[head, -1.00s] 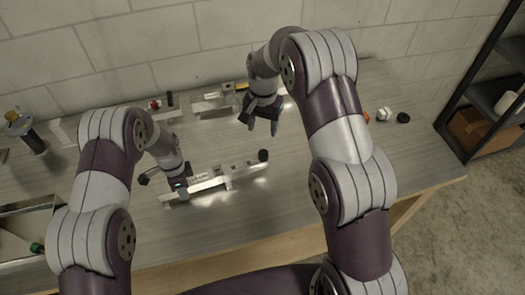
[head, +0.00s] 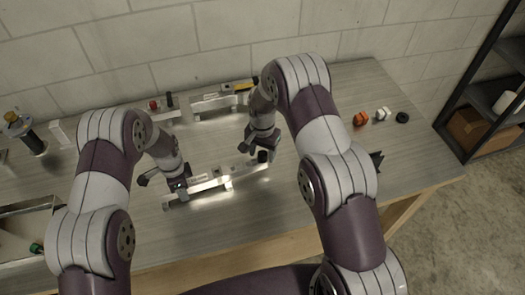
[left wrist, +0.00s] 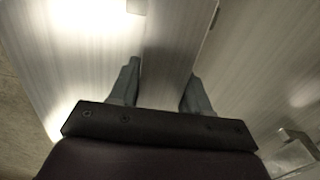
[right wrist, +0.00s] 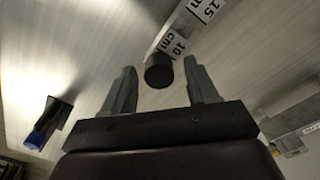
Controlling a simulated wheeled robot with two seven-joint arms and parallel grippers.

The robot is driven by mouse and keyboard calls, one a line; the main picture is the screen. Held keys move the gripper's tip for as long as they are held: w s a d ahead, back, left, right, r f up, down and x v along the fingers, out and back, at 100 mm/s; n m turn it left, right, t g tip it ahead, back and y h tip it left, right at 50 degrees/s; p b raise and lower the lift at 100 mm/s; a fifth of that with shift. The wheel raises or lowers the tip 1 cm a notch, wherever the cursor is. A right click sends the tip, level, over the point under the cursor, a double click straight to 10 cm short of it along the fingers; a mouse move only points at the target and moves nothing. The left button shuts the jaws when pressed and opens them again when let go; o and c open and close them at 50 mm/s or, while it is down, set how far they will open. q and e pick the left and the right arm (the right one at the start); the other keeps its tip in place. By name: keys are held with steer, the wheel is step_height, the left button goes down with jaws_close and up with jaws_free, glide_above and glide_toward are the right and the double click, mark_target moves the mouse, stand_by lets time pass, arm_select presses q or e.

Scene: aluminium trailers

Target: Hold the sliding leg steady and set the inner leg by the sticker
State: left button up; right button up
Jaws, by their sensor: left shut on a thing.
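The sliding leg (head: 190,196) is a long aluminium bar lying near the front of the table. My left gripper (head: 178,187) is shut on it near its left end; the bar runs between the fingers in the left wrist view (left wrist: 165,60). The inner leg (right wrist: 178,33) extends from it to the right. It carries stickers reading "10 cm" (right wrist: 177,46) and "15" (right wrist: 204,10), and ends in a round black foot (right wrist: 158,72). My right gripper (head: 259,150) is open at that end, its fingers on either side of the foot, with visible gaps.
Another aluminium leg assembly (head: 215,104) lies along the back wall. Orange (head: 360,119), white (head: 383,114) and black (head: 402,117) small parts sit at the right. A blue-tipped black object (right wrist: 45,125) shows in the right wrist view. A tray (head: 30,205) stands at the left.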

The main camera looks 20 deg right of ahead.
jaws_close()
steer(key=a, duration=1)
steer(key=shift+s, duration=0.4)
arm_select(q)
steer(key=shift+d, duration=0.1)
arm_select(e)
steer(key=shift+a, duration=0.25)
jaws_free()
steer(key=shift+o, duration=0.3)
step_height(320, 180, up, 12)
